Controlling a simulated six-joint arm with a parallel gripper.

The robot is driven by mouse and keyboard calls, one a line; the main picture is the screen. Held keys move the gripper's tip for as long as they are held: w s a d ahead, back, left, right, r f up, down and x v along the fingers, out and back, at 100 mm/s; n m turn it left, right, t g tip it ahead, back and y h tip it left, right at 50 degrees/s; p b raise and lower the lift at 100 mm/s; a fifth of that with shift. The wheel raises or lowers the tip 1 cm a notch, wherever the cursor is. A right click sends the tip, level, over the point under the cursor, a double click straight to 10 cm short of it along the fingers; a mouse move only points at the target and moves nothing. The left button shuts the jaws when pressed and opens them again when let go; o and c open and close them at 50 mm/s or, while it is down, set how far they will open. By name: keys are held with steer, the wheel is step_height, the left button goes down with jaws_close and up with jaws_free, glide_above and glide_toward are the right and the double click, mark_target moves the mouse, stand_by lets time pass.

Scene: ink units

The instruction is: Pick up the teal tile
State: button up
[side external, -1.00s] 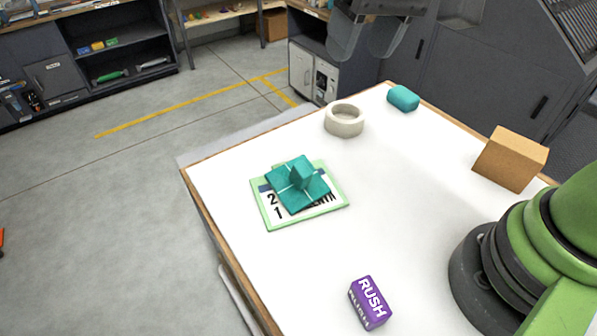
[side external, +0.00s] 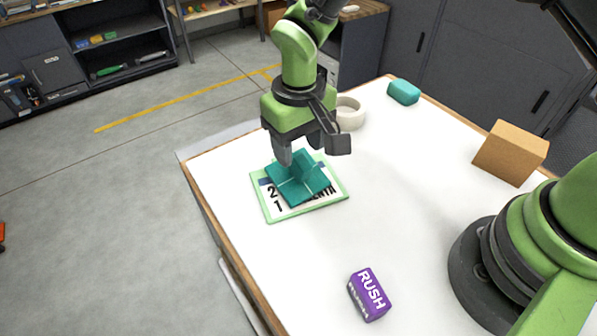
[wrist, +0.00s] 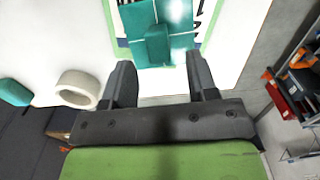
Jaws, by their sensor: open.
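The teal tile (side external: 289,189) is a flat square with pale cross lines and an upright teal block-shaped knob in its middle. It lies on a green-edged card (side external: 331,199) with dark print, partly covering it. My gripper (side external: 309,149) is just above the tile, pointing down, with its jaws apart and nothing between them. In the wrist view the tile (wrist: 178,14) and its knob lie at the top, ahead of the gap between my fingertips (wrist: 158,62). The knob is partly hidden by my gripper in the side view.
A tape roll (side external: 350,114) stands behind my gripper, and a teal block (side external: 404,92) lies at the far edge. A cardboard box (side external: 510,153) is at the right. A purple RUSH block (side external: 370,294) lies near the front. The table (side external: 400,200) between them is clear.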

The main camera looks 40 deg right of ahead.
mark_target(298, 158)
step_height(298, 158, down, 4)
steer(key=shift+r, duration=0.2)
steer(key=shift+c, duration=0.2)
jaws_close()
steer(key=shift+w, duration=0.1)
steer(key=shift+r, duration=0.15)
